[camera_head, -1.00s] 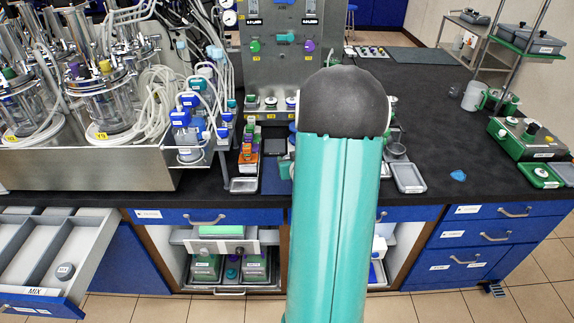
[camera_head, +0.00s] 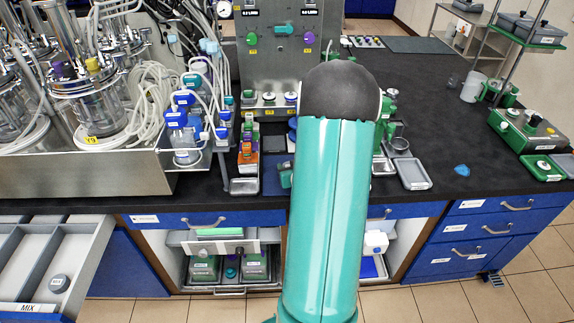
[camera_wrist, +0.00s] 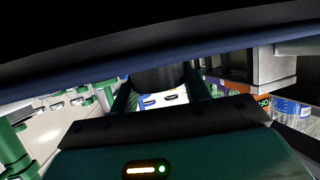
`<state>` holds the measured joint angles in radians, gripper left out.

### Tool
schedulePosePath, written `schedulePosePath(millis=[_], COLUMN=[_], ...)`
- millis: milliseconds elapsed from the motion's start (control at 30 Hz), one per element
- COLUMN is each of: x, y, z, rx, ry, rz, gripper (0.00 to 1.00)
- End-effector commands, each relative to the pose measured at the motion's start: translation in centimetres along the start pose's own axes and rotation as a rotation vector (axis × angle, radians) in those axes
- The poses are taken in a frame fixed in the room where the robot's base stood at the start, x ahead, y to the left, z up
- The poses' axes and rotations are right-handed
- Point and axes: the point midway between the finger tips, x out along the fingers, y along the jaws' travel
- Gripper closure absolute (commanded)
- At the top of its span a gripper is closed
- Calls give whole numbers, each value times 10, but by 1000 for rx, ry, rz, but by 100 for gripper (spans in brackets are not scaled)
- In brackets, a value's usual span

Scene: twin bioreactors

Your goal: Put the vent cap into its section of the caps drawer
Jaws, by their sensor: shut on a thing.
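In the wrist view my gripper (camera_wrist: 160,92) is shut on a dark, rounded thing (camera_wrist: 158,77), held between its two dark green fingers. Its lower part is hidden by the gripper body, and I cannot tell for sure that it is the vent cap. In the head view my teal arm hides the gripper. An open drawer (camera_head: 88,226) with grey dividers stands at the lower left. A grey round cap (camera_head: 59,283) lies in one section of it, behind a front label reading MIX. The drawer is cut off by the picture's edge.
The black bench (camera_head: 430,110) carries glass vessels (camera_head: 95,105) with coiled tubing at the left and a steel panel (camera_head: 275,55) behind. Small grey trays (camera_head: 413,174) lie near the front edge. Right-hand blue drawers (camera_head: 490,229) are shut. A dark edge crosses close above the gripper.

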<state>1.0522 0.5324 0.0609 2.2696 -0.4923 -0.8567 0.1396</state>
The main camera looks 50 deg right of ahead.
Motion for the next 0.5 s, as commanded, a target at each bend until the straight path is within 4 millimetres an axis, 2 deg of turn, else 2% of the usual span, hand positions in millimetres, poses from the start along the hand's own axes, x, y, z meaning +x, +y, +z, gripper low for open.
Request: schedulePosePath(millis=[400,433,500], x=[-2,-2,-1], y=[4,4,4], z=[6,6,5], rx=[0,0,0], ry=[-1,-1,0], rz=[2,2,2], gripper=[75,52,38])
